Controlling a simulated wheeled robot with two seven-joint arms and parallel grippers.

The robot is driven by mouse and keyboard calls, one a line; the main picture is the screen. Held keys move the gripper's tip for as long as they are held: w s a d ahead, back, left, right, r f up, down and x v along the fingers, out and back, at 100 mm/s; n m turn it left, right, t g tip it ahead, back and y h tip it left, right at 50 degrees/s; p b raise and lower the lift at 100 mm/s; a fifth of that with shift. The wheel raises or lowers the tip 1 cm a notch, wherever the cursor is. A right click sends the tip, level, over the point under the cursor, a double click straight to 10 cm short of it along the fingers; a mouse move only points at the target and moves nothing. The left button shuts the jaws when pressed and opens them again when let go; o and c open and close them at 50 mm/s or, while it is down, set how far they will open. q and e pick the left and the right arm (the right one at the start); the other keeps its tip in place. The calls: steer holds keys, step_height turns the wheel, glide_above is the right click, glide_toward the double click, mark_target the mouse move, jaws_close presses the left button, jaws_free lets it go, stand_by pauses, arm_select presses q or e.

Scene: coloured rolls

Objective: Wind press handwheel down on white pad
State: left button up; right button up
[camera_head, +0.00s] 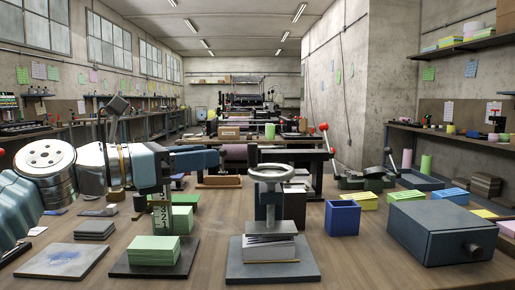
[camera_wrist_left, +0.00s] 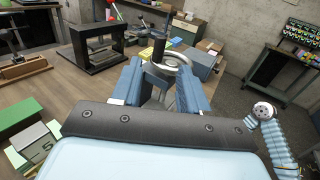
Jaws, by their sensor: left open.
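The press handwheel (camera_head: 270,172) is a pale grey metal ring on top of a dark upright press, with its spindle below. It also shows in the left wrist view (camera_wrist_left: 170,64). The white pad (camera_head: 270,252) is a stack of white sheets on the press's dark base plate (camera_head: 272,272), under the press's dark lower parts. I cannot tell whether the platen touches it. My left gripper (camera_head: 215,158) is open, its blue fingers pointing right towards the wheel, a little left of it. In the left wrist view, the wheel is just beyond the fingertips.
A green pad (camera_head: 153,250) on a dark plate, with a numbered device above it, stands left of the press. A blue open box (camera_head: 342,218) and a dark grey box (camera_head: 440,232) stand right. A stained grey plate (camera_head: 62,261) lies at front left.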

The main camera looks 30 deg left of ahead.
mark_target(254, 165)
arm_select(q)
steer(key=x, duration=1.1)
steer(key=shift+w, duration=0.15)
jaws_close()
steer(key=shift+w+m+h, duration=0.1)
steer(key=shift+m+h, duration=0.2)
steer(key=shift+h, duration=0.1)
